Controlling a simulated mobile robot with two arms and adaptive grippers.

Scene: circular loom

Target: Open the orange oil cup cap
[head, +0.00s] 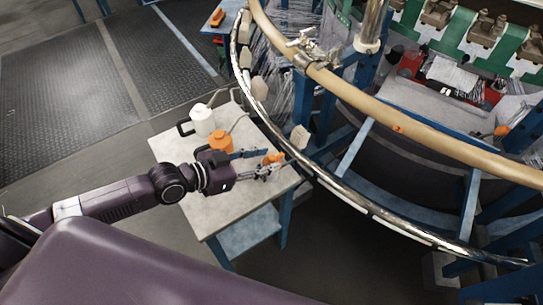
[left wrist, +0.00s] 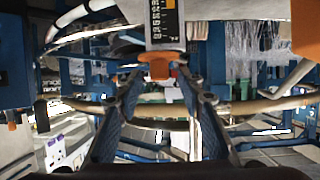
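An orange cap (head: 273,158) shows at the fingertips of my left gripper (head: 272,160), close to the metal ring's rim. In the left wrist view, the orange cap (left wrist: 160,68) sits under a white part with a black scale (left wrist: 165,22). The two fingers of the left gripper (left wrist: 160,80) stand apart, one on each side of the cap. The gripper looks open; I cannot make out whether the fingertips touch the cap. My right gripper is not in view.
A small table (head: 215,222) stands under the left gripper. It bears a white can (head: 203,120) and an orange can (head: 221,142), both with thin spouts. The loom's metal ring (head: 350,203) and tan ring (head: 390,124) curve close by on the right. Open floor (head: 70,80) lies at left.

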